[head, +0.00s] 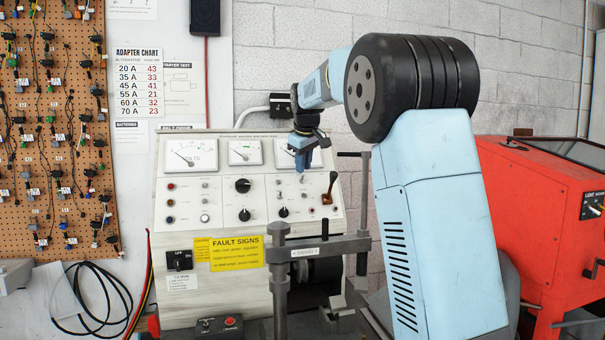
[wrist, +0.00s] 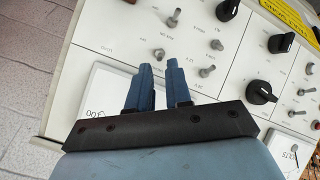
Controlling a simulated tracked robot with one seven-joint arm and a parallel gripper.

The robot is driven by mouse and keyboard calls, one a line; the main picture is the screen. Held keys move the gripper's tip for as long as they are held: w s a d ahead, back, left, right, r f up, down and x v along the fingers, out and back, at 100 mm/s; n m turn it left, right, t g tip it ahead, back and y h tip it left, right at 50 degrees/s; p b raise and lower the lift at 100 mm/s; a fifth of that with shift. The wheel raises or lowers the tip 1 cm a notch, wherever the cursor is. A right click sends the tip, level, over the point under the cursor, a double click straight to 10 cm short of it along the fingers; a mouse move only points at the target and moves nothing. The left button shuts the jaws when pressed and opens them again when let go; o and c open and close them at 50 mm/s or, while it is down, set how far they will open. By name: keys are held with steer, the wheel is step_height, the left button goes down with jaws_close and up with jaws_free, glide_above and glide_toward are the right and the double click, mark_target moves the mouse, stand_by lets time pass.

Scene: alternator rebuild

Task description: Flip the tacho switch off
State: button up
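The tacho switch is likely one of the small metal toggle switches on the white test panel (head: 180,240), but its label is too small to read. In the wrist view one toggle (wrist: 159,54) stands just beyond my gripper (wrist: 160,80), with another toggle (wrist: 173,18) farther out and two more to the right. My gripper's two blue fingers are apart with nothing between them. In the head view my gripper (head: 306,160) hangs in front of the right gauge, above the toggle row, and partly hides that area. I cannot tell which way each toggle leans.
Black knobs (wrist: 260,92) sit to the right of the toggles in the wrist view. A black lever (head: 331,182) stands on the panel's right side. A grey clamp frame (head: 320,245) stands before the panel, and a red cabinet (head: 540,230) is at the right.

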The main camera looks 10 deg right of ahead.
mark_target(303, 176)
steer(key=shift+x, duration=1.7)
jaws_close()
